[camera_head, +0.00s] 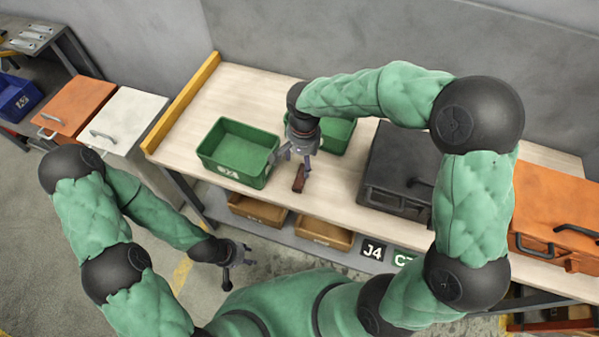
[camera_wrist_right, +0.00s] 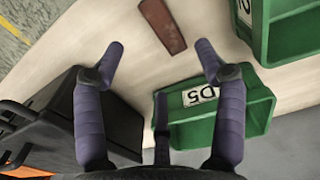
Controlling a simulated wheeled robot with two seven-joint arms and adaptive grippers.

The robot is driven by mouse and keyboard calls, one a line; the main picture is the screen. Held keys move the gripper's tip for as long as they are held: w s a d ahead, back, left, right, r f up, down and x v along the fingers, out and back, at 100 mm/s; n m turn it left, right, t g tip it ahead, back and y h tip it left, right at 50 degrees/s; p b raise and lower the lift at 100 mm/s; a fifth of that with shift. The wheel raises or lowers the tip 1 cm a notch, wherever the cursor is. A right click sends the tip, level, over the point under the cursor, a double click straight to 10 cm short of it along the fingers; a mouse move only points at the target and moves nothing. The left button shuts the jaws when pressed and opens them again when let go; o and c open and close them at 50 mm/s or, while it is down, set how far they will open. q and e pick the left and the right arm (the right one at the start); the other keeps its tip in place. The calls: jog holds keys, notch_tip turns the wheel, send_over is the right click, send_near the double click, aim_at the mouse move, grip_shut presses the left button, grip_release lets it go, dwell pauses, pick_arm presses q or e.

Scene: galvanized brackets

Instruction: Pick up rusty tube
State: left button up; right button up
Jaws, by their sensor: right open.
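The rusty tube (camera_head: 299,179) is a short reddish-brown piece lying on the pale wooden bench top. It also shows at the top of the right wrist view (camera_wrist_right: 162,25), just beyond my fingertips and between their lines. My right gripper (camera_head: 291,160) is over the bench, pointing down, open and empty, close to the tube. Its spread purple-grey fingers show in the wrist view (camera_wrist_right: 160,50).
A green bin (camera_head: 238,151) stands left of the tube, and a second green bin (camera_head: 338,135), labelled D5 in the wrist view, stands behind. A black case (camera_head: 396,165) is to the right. Brown bins (camera_head: 322,231) sit on the shelf below. Bench top near the tube is clear.

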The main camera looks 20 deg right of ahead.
jog(key=b, duration=0.1)
send_over(303, 178)
notch_tip(303, 178, down, 5)
jog(key=shift+w+r, duration=0.1)
jog(key=shift+r, duration=0.1)
notch_tip(303, 178, down, 5)
jog(key=b, duration=0.2)
jog(key=shift+b, duration=0.35)
jog(key=c, duration=1.3)
